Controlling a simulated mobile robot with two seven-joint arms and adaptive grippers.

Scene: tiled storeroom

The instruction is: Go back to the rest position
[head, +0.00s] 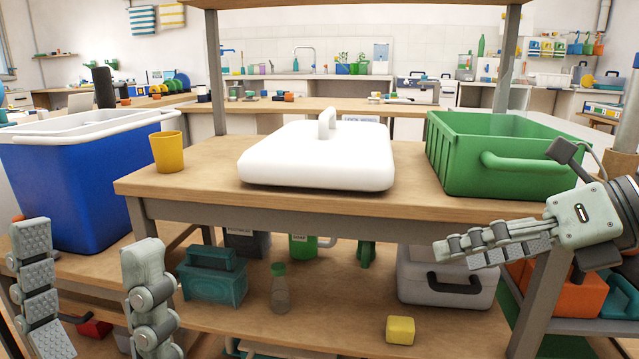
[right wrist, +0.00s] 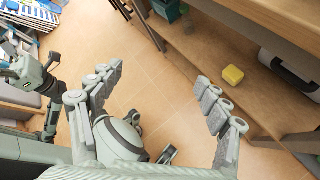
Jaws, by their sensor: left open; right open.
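My left gripper (head: 85,240) stands at the lower left of the head view, fingers upward and spread wide, with nothing between them. It is in front of the shelf unit, near the blue cooler box. My right gripper (head: 442,250) is at the right of the head view, pointing left in front of the table edge, below the green crate. The right wrist view shows its two fingers apart (right wrist: 158,78), with only tiled floor between them. Neither gripper holds anything.
A white lid (head: 315,158), yellow cup (head: 167,152) and green crate (head: 478,168) stand on the wooden top (head: 215,180). The blue cooler box (head: 75,190) is at left. The lower shelf holds a yellow block (head: 400,330), which also shows in the right wrist view (right wrist: 233,74).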

